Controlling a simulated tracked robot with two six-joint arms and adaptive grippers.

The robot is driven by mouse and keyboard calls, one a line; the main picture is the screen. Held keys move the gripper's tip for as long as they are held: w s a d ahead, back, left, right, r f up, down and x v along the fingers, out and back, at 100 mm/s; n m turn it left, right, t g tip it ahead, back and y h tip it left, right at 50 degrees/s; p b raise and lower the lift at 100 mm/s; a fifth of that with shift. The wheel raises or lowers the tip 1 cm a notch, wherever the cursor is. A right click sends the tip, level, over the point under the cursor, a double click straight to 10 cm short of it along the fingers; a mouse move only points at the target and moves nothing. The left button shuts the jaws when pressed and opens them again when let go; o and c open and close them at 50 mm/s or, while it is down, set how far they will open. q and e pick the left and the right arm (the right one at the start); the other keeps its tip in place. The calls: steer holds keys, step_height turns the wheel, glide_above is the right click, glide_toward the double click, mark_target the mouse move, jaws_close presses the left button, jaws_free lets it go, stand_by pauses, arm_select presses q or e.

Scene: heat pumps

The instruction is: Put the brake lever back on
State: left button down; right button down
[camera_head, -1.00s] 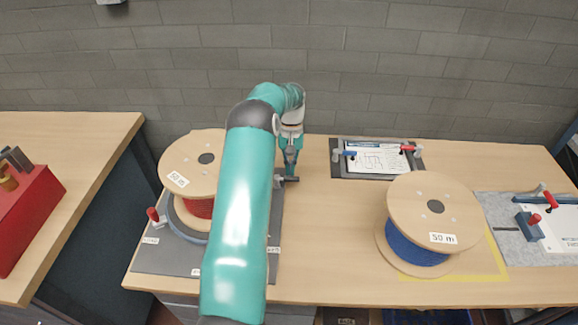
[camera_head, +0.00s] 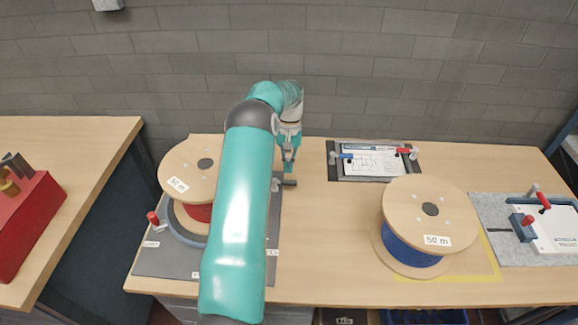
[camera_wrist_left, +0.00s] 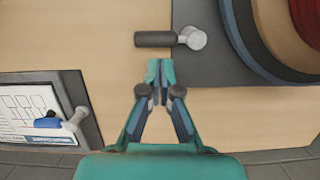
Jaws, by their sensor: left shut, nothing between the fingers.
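A lever with a dark handle (camera_head: 289,183) is at the right edge of the dark plate (camera_head: 165,262) under the red-wire spool (camera_head: 185,165). In the left wrist view its handle (camera_wrist_left: 154,40) extends past the plate edge over bare wood, and its round silver end (camera_wrist_left: 193,38) lies over the plate. I cannot tell if that end is seated on anything. My left gripper (camera_head: 288,170) is just behind the handle, towards the wall. In the wrist view the shut, empty fingertips (camera_wrist_left: 160,68) are apart from the handle. My right gripper is not in view.
A blue-wire spool (camera_head: 428,210) stands on the right of the bench. A clipped drawing board (camera_head: 372,161) lies at the back. Another board with red clamps (camera_head: 555,228) is at far right. A red clamp handle (camera_head: 153,218) stands left of the plate. The bench middle (camera_head: 325,235) is clear.

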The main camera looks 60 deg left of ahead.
arm_select(q)
steer(key=s+p+v, duration=0.1)
steer(key=p+v, duration=0.4)
steer(key=v, duration=0.2)
steer(key=shift+w+r, duration=0.2)
steer(key=shift+w, duration=0.35)
steer(key=shift+a, duration=0.15)
